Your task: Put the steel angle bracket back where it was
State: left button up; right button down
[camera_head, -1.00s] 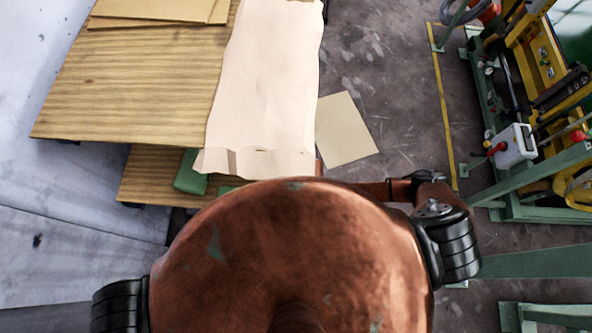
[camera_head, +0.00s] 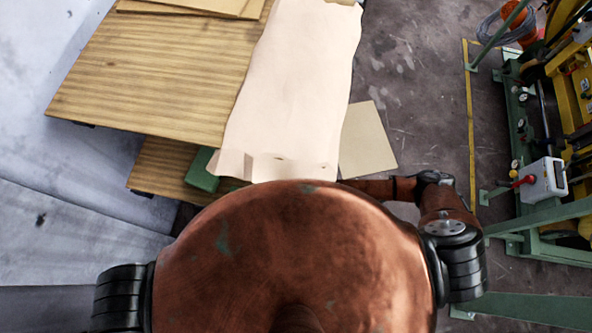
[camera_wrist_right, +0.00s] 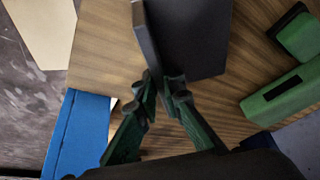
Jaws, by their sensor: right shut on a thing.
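The dark grey steel angle bracket (camera_wrist_right: 198,38) shows in the right wrist view at top centre, as a flat plate with a bent edge on its left. My right gripper (camera_wrist_right: 163,88) is shut on its near edge. The bracket is over a wood-grain surface (camera_wrist_right: 98,55); I cannot tell whether it touches it. In the head view the bracket and my right gripper are hidden behind my own copper-coloured body. My left gripper is in neither view.
Green blocks (camera_wrist_right: 284,100) lie right of the bracket, and a blue box-like thing (camera_wrist_right: 80,135) lies left. In the head view, pale paper (camera_head: 293,85) covers part of a wooden table (camera_head: 165,75). A cardboard sheet (camera_head: 366,140) lies on the floor, and yellow-green machinery (camera_head: 545,150) stands right.

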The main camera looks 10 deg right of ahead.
jog(key=shift+f+b, duration=0.3)
jog(key=shift+s+a, duration=0.1)
jog(key=shift+s, duration=0.1)
jog(key=shift+w+a, duration=0.1)
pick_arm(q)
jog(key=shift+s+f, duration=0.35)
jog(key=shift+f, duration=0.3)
pick_arm(e)
jog(key=c, duration=2.5)
grip_release()
jog(key=shift+s+d+f, duration=0.25)
jog(key=shift+f, duration=0.05)
jog(key=o, duration=0.4)
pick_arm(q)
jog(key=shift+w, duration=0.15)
